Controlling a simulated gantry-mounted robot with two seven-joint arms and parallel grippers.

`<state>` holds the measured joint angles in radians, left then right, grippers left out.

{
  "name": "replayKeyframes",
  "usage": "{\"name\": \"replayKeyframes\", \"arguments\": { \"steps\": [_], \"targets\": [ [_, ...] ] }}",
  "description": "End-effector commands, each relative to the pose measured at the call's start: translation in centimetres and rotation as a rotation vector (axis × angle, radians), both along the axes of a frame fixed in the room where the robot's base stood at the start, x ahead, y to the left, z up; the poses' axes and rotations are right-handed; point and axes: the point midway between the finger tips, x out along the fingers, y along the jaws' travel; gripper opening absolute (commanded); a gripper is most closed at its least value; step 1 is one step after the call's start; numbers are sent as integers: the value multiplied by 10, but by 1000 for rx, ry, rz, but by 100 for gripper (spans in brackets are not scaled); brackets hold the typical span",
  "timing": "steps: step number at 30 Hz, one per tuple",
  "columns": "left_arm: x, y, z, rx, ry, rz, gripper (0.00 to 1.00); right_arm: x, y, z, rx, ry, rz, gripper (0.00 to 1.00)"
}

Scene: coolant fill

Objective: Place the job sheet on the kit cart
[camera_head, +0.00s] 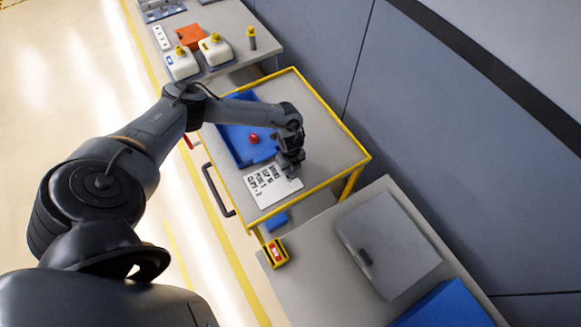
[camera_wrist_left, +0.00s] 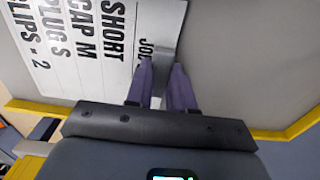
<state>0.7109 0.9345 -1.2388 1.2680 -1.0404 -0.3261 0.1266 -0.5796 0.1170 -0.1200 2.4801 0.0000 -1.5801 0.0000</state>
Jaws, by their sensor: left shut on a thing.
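The job sheet (camera_head: 268,187) is a white sheet with black printed lines. It lies flat over the front part of the kit cart (camera_head: 318,173), a grey top with a yellow rim; I cannot tell whether it touches the surface. My left gripper (camera_head: 291,174) is at the sheet's edge, shut on it. In the left wrist view, the fingers of my left gripper (camera_wrist_left: 167,78) close on a grey tab at the edge of the job sheet (camera_wrist_left: 95,45). Grey cart top (camera_wrist_left: 245,60) surrounds it. My right gripper is not in view.
A blue tray (camera_head: 236,146) with a red-topped item (camera_head: 253,138) sits on the cart behind the sheet. White jugs (camera_head: 215,50) stand on the far bench. A grey bench with a grey panel (camera_head: 388,240) is at the right. Cart top right of my gripper is clear.

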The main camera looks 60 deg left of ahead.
Motion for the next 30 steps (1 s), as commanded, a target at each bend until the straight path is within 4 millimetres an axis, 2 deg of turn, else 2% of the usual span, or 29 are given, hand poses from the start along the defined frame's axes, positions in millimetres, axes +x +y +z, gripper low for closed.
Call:
{"name": "replayKeyframes", "arguments": {
  "steps": [3,4,8,20,25,30],
  "targets": [
    [0,0,-4,0,0,0,0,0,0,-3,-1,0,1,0],
    [0,0,-2,0,0,0,27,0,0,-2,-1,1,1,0],
    [0,0,-2,0,0,0,47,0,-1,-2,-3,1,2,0],
    [0,0,3,0,-1,0,48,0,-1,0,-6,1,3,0],
    [1,0,22,0,-3,-1,48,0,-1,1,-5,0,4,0],
    [1,1,53,2,-4,-1,48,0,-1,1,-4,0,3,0]
  ]
}}
